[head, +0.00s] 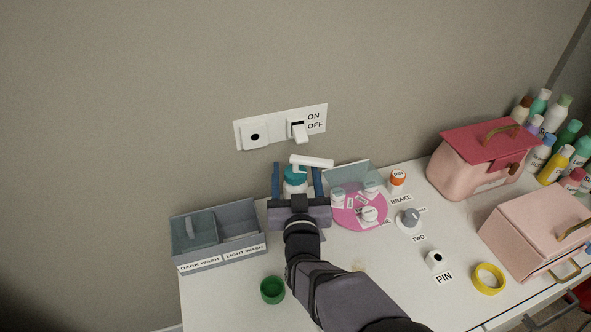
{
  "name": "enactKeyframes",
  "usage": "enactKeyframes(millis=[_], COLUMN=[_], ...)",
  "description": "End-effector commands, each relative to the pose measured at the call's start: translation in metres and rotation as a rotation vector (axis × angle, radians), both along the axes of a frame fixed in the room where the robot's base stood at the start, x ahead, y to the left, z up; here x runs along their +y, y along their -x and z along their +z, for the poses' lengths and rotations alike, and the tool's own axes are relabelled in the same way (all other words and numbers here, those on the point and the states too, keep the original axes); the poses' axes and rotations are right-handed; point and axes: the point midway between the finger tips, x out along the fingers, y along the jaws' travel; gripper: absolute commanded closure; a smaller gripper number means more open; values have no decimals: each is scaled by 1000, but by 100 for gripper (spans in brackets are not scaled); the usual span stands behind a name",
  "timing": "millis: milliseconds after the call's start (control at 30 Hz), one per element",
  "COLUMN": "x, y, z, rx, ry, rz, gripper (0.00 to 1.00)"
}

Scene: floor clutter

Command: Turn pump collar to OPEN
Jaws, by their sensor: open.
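A pump bottle (295,187) with a white body stands at the back of the white table, near the wall. Its teal collar (295,173) shows below a white pump head (311,161), whose spout points right. My gripper (297,175) is open, with one blue finger to the left of the bottle and one to the right. There appears to be a gap on each side of the collar. My gripper's body hides the lower part of the bottle. No OPEN mark on the collar can be read.
A grey two-part bin (218,261) stands left, and a green cup (272,290) in front. A pink turntable (345,221) with small containers is close on the right. Further right are a labelled knob (408,218), a yellow ring (488,279) and pink boxes (468,185). A switch plate (278,127) is on the wall.

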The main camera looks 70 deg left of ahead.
Motion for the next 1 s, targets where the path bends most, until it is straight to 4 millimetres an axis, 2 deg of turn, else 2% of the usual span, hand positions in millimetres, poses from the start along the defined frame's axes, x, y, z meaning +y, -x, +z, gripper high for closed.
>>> enactKeyframes(millis=[333, 367, 500, 600, 1000], x=[3, 3, 2, 2, 3], y=[-1, -1, -1, -1, 1], z=[0, 0, 0, 0, 0], rx=[0, 0, 0, 0, 2], ry=[1, 1, 0, 0, -2], rz=[0, 0, 0, 0, -68], gripper=[40, 45, 79, 100, 100])
